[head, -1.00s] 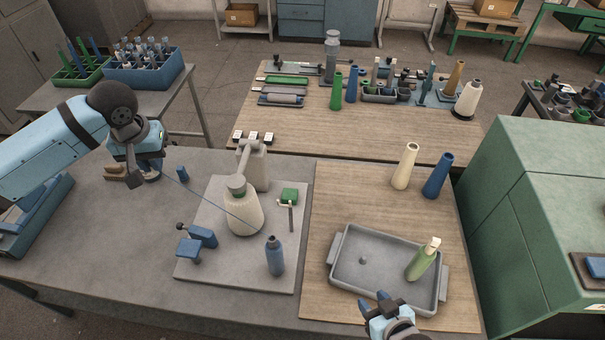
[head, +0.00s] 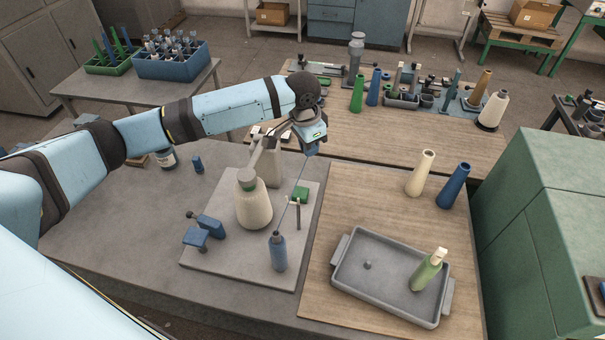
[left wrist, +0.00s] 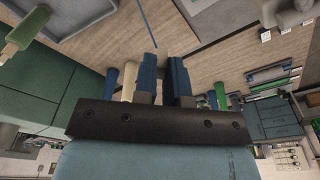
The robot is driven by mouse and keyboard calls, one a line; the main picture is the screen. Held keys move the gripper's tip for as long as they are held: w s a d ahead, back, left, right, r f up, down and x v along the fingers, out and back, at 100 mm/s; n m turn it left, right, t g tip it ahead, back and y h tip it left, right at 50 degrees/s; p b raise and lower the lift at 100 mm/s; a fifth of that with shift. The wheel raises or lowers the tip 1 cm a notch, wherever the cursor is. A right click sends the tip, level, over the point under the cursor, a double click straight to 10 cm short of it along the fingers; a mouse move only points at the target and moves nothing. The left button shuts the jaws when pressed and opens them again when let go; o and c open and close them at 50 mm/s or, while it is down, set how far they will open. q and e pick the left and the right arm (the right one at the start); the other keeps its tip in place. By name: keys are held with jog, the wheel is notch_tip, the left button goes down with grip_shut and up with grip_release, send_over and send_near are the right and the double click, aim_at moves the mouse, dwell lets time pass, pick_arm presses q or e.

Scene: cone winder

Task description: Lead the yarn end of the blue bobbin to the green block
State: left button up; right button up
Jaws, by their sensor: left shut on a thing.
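The blue bobbin (head: 278,254) stands upright on the front right of the grey plate (head: 225,270). Its thin blue yarn (head: 290,205) runs taut from its top up to my left gripper (head: 311,150). My left gripper is above and beyond the block, shut on the yarn end. The left wrist view shows its blue fingers (left wrist: 163,75) and the yarn (left wrist: 146,22). My right gripper is out of view.
A cream cone with a green top (head: 253,205) and a grey stand (head: 268,160) rise left of the block. A blue clamp (head: 208,228) is at the plate's left. A grey tray (head: 345,285) holding a green bobbin (head: 427,270) lies to the right.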

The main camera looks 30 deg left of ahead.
pick_arm(q)
jog(key=a+f+m+b, duration=0.2)
jog(key=f+m, duration=0.3)
jog(key=f, duration=0.3)
jog(key=a+f+m+g+b, duration=0.1)
jog(key=f+m+b, duration=0.2)
jog(key=f, duration=0.6)
jog(key=shift+a+f+m+h+b, duration=0.15)
jog(key=shift+a+m+h+b, duration=0.25)
jog(key=shift+m, duration=0.8)
jog(key=shift+w, duration=0.1)
